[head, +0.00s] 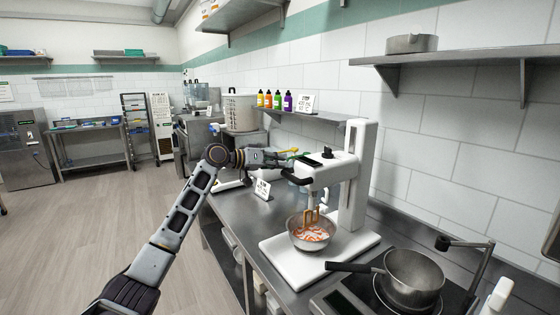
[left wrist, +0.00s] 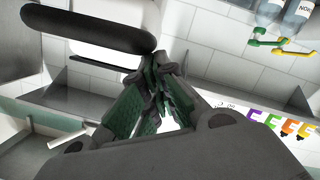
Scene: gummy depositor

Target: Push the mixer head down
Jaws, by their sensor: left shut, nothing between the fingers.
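The white stand mixer has a tall column and a mixer head (head: 328,174) with a black top panel, held out level above a metal bowl (head: 296,237). A gold beater (head: 311,215) hangs from the head into the bowl, which holds orange and white pieces. My left gripper (head: 289,160) is shut and empty, beside the left end of the head at about its height. I cannot tell whether it touches. In the left wrist view the shut fingertips (left wrist: 164,65) are close to a white and black body, likely the mixer head (left wrist: 100,28). My right gripper is not in view.
The mixer base (head: 284,262) stands on a steel counter (head: 236,209). A saucepan (head: 414,275) sits on a hob at the front right. A wall shelf (head: 325,117) with colourful bottles and a sign runs behind the gripper. A small sign (head: 262,189) stands left of the mixer.

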